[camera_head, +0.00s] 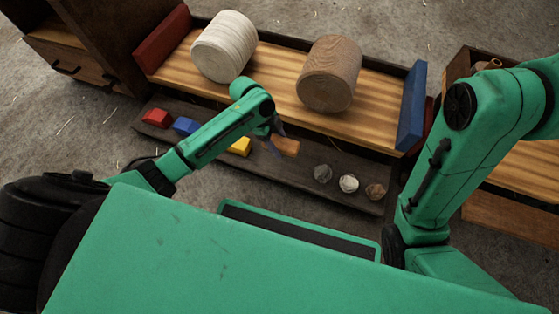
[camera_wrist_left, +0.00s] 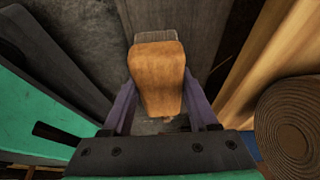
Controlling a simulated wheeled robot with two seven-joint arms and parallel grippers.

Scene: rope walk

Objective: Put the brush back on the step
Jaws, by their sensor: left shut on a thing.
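The brush (camera_head: 288,146) has an orange-brown wooden body. In the left wrist view its wooden body (camera_wrist_left: 158,78) fills the space between the fingers, with a greyish part (camera_wrist_left: 155,37) at its far end. My left gripper (camera_head: 275,137) is shut on the brush. The brush shows over the dark step (camera_head: 300,168) along the front of the bench, between the yellow block and the round pieces. I cannot tell whether it touches the step. My right arm comes in from the right; its gripper is not in view.
The step carries a red block (camera_head: 156,118), a blue block (camera_head: 186,126), a yellow block (camera_head: 240,146) and three round pieces (camera_head: 348,183). Behind, a pale roll (camera_head: 224,46) and a brown roll (camera_head: 329,74) stand on the bench between red (camera_head: 163,40) and blue (camera_head: 411,108) end boards.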

